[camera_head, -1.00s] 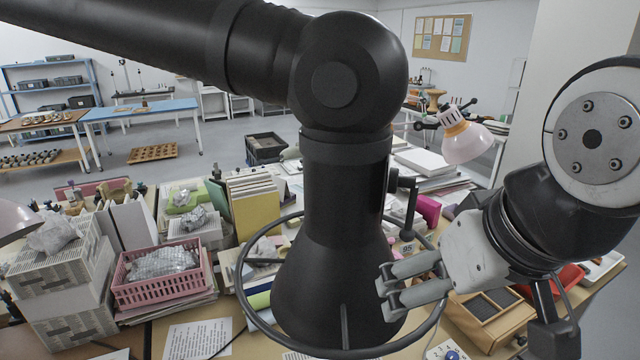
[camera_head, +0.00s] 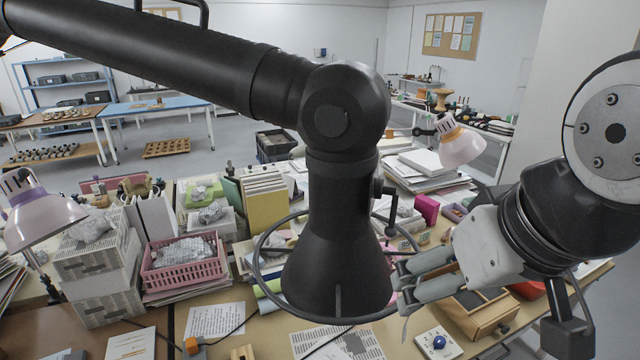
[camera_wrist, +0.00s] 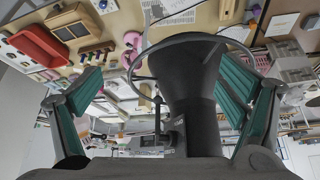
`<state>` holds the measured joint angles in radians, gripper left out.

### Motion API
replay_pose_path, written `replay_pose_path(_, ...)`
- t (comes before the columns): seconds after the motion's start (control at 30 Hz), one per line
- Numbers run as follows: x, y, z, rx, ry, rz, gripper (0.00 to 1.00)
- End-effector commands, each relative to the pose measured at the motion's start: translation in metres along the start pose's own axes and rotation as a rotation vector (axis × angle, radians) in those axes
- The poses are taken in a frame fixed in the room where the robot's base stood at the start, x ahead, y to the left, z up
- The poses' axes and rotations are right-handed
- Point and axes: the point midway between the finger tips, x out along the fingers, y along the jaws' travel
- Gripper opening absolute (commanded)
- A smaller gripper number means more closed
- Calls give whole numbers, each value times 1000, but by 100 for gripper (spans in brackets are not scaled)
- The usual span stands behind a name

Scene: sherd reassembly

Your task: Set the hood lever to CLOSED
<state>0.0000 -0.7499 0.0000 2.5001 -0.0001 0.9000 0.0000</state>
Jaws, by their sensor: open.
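The black extraction hood (camera_head: 337,265) hangs from a thick jointed black duct, with a thin ring around its flared mouth. A small dark lever (camera_head: 391,212) sits on the right side of its neck, its arm hanging down; I cannot read any CLOSED mark. In the wrist view the hood (camera_wrist: 197,95) stands between the fingers, with the lever (camera_wrist: 158,118) left of its neck. My gripper (camera_head: 402,280) is open and empty, its fingertips overlapping the hood's lower right edge and ring in the head view. I cannot tell whether they touch.
The crowded bench lies below. A pink basket (camera_head: 183,275), upright folders (camera_head: 265,205) and a left lamp (camera_head: 45,218) stand left of the hood. A pink lamp (camera_head: 462,148) stands behind right. A wooden box (camera_head: 478,312) and a blue-knobbed plate (camera_head: 438,343) lie near my gripper.

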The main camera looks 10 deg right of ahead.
Motion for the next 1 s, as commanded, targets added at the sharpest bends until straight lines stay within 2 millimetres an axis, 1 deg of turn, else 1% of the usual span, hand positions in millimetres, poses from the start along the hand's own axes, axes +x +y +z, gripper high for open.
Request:
replay_pose_path(0.03,4,0,-2,0,0,0,68)
replay_pose_path(0.07,7,0,-4,0,0,0,61)
replay_pose_path(0.1,13,0,-7,0,0,0,52)
replay_pose_path(0.17,24,0,-13,0,0,0,39)
replay_pose_path(0.2,34,0,-17,0,0,0,30)
replay_pose_path(0.27,50,0,-25,0,0,0,16)
replay_pose_path(0.3,61,0,-30,0,0,0,7)
replay_pose_path(0.33,69,0,-33,0,0,0,0)
replay_pose_path(0.43,96,0,-43,0,0,0,0)
replay_pose_path(0.5,108,0,-47,0,0,0,0)
replay_pose_path(0.57,114,0,-49,0,0,0,0)
replay_pose_path(1.0,112,0,-48,0,1,0,0)
